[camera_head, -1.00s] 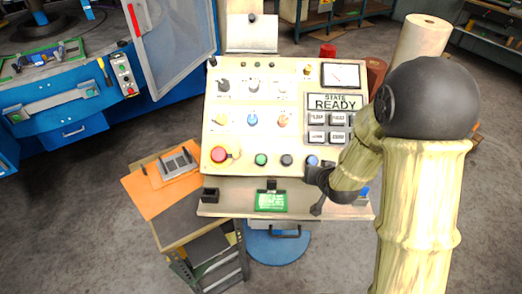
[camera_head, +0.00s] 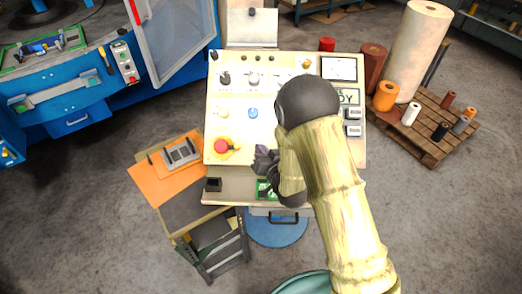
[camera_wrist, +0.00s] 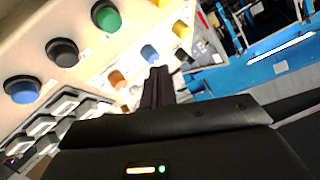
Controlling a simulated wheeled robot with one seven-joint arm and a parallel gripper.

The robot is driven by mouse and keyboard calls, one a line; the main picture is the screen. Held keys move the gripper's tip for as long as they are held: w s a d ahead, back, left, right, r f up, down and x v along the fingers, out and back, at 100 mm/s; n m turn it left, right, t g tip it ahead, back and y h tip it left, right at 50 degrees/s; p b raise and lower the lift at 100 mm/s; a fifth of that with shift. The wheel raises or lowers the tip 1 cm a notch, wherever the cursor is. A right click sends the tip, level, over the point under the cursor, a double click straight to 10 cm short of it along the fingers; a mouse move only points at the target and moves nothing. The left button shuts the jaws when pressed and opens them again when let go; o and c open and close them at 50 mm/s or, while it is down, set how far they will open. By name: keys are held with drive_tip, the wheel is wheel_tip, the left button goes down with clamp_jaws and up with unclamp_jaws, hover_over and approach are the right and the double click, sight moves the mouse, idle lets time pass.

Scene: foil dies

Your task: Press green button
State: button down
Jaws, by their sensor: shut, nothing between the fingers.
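The green button (camera_wrist: 106,16) is a round green cap in a dark ring on the cream control panel (camera_head: 240,132). It shows in the wrist view at the upper left. In the head view my arm and gripper hide it. My gripper (camera_head: 262,158) is shut and empty over the lower middle of the panel. In the wrist view its dark fingers (camera_wrist: 158,80) appear right of and below the green button in the picture, apart from it. I cannot tell its exact height over the panel.
Beside the green button are a black button (camera_wrist: 62,52) and a blue button (camera_wrist: 22,89). A red emergency button (camera_head: 221,146) is left of my gripper. A green card (camera_head: 263,190) lies on the panel's lower ledge. A pallet with rolls (camera_head: 425,140) stands right.

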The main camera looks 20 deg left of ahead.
drive_tip(key=w+a+f+b, duration=0.1)
drive_tip(key=w+f+b, duration=0.3)
drive_tip(key=f, duration=0.3)
drive_tip(key=shift+w, duration=0.45)
drive_tip(key=shift+a, duration=0.1)
drive_tip(key=shift+f+b, duration=0.1)
drive_tip(key=shift+b, duration=0.25)
idle(1.3)
drive_tip(key=shift+w+f+b, duration=0.2)
drive_tip(key=shift+f+b, duration=0.05)
drive_tip(key=shift+b, duration=0.15)
drive_tip(key=shift+w+a+f+b, duration=0.1)
drive_tip(key=shift+w+f+b, duration=0.15)
drive_tip(key=shift+f+b, duration=0.25)
idle(0.9)
drive_tip(key=shift+r, duration=0.15)
drive_tip(key=shift+s+r, duration=0.5)
drive_tip(key=shift+r, duration=0.2)
